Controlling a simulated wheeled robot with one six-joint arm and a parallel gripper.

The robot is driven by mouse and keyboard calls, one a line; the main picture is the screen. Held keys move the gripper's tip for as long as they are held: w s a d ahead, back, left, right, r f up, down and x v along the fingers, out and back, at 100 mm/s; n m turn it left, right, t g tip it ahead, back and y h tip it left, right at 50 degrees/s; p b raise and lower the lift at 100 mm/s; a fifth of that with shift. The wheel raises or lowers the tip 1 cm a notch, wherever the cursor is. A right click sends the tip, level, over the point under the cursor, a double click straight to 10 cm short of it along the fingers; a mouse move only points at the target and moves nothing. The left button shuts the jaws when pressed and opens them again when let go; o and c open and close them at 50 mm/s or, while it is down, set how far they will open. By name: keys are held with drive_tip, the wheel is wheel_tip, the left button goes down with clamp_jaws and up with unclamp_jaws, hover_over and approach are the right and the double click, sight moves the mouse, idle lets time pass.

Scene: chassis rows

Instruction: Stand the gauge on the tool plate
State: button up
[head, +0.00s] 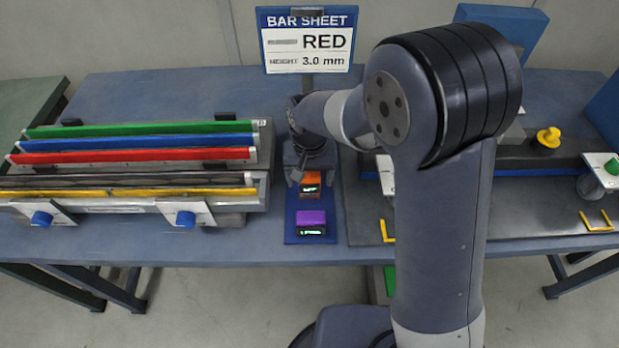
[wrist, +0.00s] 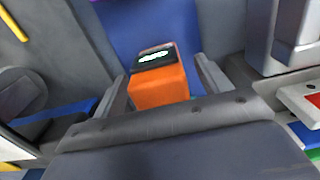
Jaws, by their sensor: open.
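An orange gauge (head: 311,182) with a small lit display stands on the blue tool plate (head: 333,222). The wrist view also shows the orange gauge (wrist: 160,86) between the two fingers of my gripper (wrist: 165,84). The fingers are open, one on each side of it; I cannot tell whether either touches it. In the head view my gripper (head: 307,172) is over the plate, partly hiding the orange gauge. A purple gauge (head: 311,217) with a similar display sits on the plate nearer the front edge.
A rack (head: 262,140) on the left holds green, blue, red, dark and yellow bars. A sign (head: 308,40) behind the plate reads "BAR SHEET RED, HEIGHT 3.0 mm". A dark fixture with a yellow knob (head: 548,137) is on the right. My arm hides part of the bench.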

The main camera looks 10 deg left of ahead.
wheel_tip(320, 180, up, 10)
drive_tip(key=shift+f, duration=0.1)
idle(0.4)
wheel_tip(320, 180, down, 11)
drive_tip(key=shift+r, duration=0.4)
drive_tip(key=shift+r, duration=0.1)
idle(0.5)
